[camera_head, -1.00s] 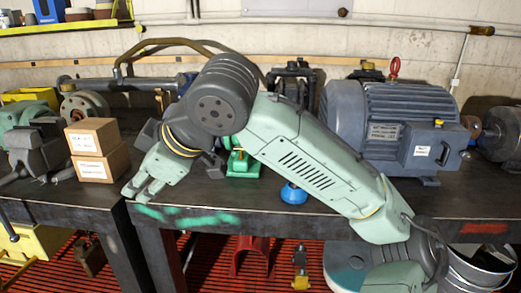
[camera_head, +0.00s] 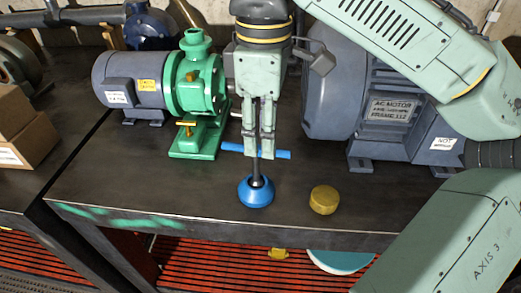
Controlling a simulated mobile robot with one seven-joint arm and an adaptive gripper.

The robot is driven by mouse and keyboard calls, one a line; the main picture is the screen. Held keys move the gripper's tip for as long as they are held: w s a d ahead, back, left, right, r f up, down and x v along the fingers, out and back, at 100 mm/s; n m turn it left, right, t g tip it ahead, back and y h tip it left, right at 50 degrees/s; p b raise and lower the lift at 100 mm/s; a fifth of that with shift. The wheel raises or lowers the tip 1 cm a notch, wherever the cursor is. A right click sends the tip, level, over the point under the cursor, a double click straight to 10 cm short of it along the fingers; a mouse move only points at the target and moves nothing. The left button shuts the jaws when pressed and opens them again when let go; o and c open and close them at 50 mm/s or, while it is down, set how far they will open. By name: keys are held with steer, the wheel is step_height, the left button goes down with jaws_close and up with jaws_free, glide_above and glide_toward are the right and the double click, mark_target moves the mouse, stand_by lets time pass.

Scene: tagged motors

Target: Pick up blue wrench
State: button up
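In the head view, the blue wrench (camera_head: 283,154) shows as a blue crossbar with a dark upright shaft below it. The shaft runs down to a blue domed base (camera_head: 255,191) that stands on the dark bench near its front edge. My gripper (camera_head: 259,156) points straight down directly above the base. Its two fingers are close together, with a narrow gap, and their tips overlap the middle of the crossbar. The fingers hide that middle part. I cannot tell whether they are pressed on the wrench or only in front of it.
A green and grey pump (camera_head: 195,82) stands left of my gripper. A large grey motor (camera_head: 390,90) stands to the right, partly behind my arm. A yellow round piece (camera_head: 324,199) lies right of the blue base. Cardboard boxes (camera_head: 20,130) sit at the far left.

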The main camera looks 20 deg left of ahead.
mark_target(256, 180)
step_height(256, 180, down, 3)
steer(key=shift+s+a+f, duration=0.1)
steer(key=f, duration=0.2)
steer(key=a+f+p, duration=0.1)
steer(key=f, duration=0.1)
steer(key=shift+f, duration=0.65)
steer(key=shift+c, duration=0.5)
jaws_close()
